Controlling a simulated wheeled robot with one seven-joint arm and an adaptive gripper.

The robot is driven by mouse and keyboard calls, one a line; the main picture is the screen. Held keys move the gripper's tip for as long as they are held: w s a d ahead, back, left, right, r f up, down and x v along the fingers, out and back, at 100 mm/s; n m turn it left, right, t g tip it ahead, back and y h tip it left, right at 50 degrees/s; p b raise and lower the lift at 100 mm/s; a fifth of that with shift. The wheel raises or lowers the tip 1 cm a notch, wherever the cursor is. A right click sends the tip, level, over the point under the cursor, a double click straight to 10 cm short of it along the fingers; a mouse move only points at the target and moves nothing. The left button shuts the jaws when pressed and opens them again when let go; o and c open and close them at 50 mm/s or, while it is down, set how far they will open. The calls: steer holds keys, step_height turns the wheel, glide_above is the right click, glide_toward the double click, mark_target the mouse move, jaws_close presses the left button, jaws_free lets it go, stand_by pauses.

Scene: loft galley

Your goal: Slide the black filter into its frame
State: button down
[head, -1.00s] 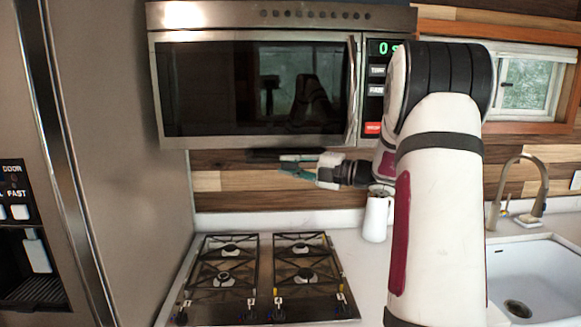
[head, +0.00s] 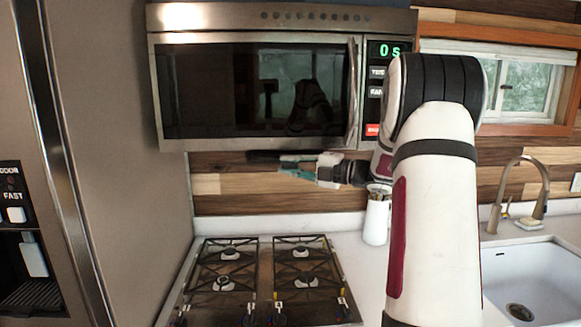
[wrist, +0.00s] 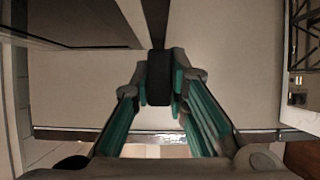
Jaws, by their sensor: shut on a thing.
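The black filter (head: 262,156) is a thin dark slab just under the front lower edge of the microwave (head: 250,90). My gripper (head: 288,164) reaches in from the right, its teal fingers shut on the filter. The wrist view also shows the filter (wrist: 158,78) as a dark upright strip between my fingertips (wrist: 160,92), running up past them. The filter's frame is not clearly seen in either view. I cannot tell whether the filter touches the microwave's underside.
A gas cooktop (head: 265,282) lies below, and a white jug (head: 376,220) stands on the counter under my arm. A tall grey panel (head: 125,150) bounds the left. A sink (head: 530,275) with a faucet (head: 535,180) is at the right.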

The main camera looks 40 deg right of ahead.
steer(key=shift+w+d+b, duration=0.4)
steer(key=shift+w+d, duration=0.4)
steer(key=shift+w, duration=0.25)
steer(key=shift+w+d+b, duration=0.4)
steer(key=shift+w+d, duration=0.35)
steer(key=shift+w, duration=0.25)
steer(key=shift+w+d+b, duration=0.4)
steer(key=shift+w+d, duration=0.4)
steer(key=shift+w, duration=0.25)
stand_by(0.3)
steer(key=shift+s+a, duration=0.15)
steer(key=shift+s, duration=0.05)
steer(key=shift+s+a+p, duration=0.75)
steer(key=shift+s+p, duration=0.3)
steer(key=shift+s+a+p, duration=0.75)
steer(key=shift+s+p, duration=0.25)
steer(key=shift+p, duration=0.05)
steer(key=s+a, duration=0.6)
steer(key=s, duration=0.2)
steer(key=shift+s+a, duration=0.35)
stand_by(1.7)
